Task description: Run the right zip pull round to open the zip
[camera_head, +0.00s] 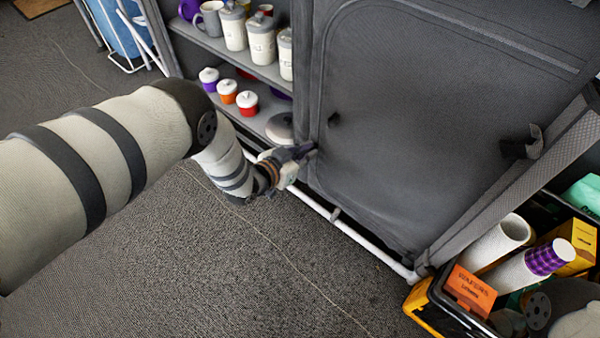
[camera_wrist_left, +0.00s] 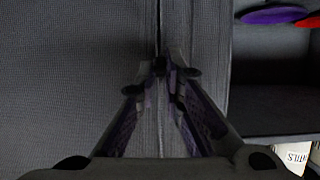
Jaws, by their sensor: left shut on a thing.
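The dark grey fabric door (camera_head: 420,130) of the cabinet hangs flat in its frame, with a zip seam along its left edge. My left gripper (camera_head: 308,151) is at the lower part of that seam, fingers toward the fabric. In the left wrist view my left gripper (camera_wrist_left: 162,78) is shut on a small dark zip pull (camera_wrist_left: 160,66). A dark zip line (camera_wrist_left: 157,28) runs straight away from the fingertips. The pull is mostly hidden by the fingers, and in the head view I cannot make it out. My right gripper is not in view.
Open shelves (camera_head: 230,45) with jars and mugs stand left of the door. A small dark tab (camera_head: 334,119) and a strap (camera_head: 522,146) are on the door. A white rail (camera_head: 370,250) runs below. A crate of rolls and boxes (camera_head: 470,312) is at lower right. The carpet in front is clear.

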